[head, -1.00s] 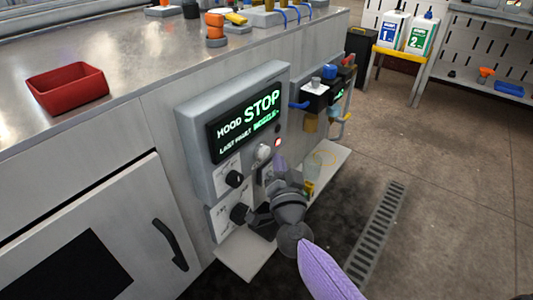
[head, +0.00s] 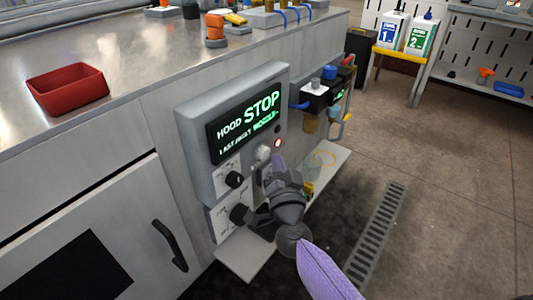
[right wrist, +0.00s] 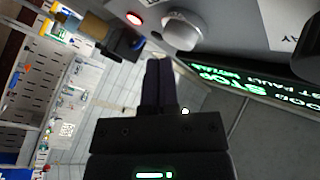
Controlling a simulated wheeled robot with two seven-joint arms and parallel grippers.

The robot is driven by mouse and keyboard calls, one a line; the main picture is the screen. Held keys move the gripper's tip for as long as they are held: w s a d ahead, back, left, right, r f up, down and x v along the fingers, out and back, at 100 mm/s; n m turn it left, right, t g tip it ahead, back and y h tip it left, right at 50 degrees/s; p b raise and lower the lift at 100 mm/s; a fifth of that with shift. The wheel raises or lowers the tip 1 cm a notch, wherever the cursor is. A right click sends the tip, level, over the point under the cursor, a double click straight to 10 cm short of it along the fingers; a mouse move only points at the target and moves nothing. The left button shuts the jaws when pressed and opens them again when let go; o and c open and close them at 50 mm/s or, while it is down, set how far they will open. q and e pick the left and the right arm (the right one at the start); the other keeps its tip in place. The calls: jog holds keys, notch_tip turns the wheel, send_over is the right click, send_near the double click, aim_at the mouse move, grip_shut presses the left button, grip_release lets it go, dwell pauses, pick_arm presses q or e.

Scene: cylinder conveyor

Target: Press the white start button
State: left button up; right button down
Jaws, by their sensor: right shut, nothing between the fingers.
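The white start button (head: 263,151) is a round, pale knob on the front of the grey control box, below the display and beside a small red-lit light (head: 278,142). In the right wrist view the button (right wrist: 183,31) is large, near the top, with the red light (right wrist: 134,18) to its left. My right gripper (head: 264,172) is just below the button in the head view. Its dark fingers (right wrist: 159,75) are shut together and empty, pointing toward the box. A gap shows between fingertips and button in the wrist view. My left gripper is not in view.
The display (head: 248,122) reads HOOD STOP, with a last-fault line. Black knobs (head: 235,180) sit on the plates at lower left of the box. A bottle-and-valve unit (head: 318,95) stands to the right. A red tray (head: 68,88) is on the bench.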

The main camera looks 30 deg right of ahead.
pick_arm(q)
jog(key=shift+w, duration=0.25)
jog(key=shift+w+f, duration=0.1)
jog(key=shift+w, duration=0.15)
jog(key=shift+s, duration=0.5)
pick_arm(e)
jog(key=shift+w, duration=0.1)
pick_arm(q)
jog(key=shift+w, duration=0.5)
pick_arm(e)
jog(key=shift+w+a, duration=0.15)
jog(key=shift+w, duration=0.25)
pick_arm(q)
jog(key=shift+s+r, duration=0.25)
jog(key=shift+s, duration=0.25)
pick_arm(e)
jog(key=shift+w+a, duration=0.15)
jog(key=shift+w, duration=0.15)
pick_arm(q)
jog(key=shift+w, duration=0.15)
pick_arm(e)
jog(key=shift+s, duration=0.1)
pick_arm(q)
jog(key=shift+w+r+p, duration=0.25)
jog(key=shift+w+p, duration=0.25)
jog(key=shift+p, duration=0.05)
pick_arm(e)
jog(key=shift+s+d, duration=0.3)
jog(key=shift+s, duration=0.4)
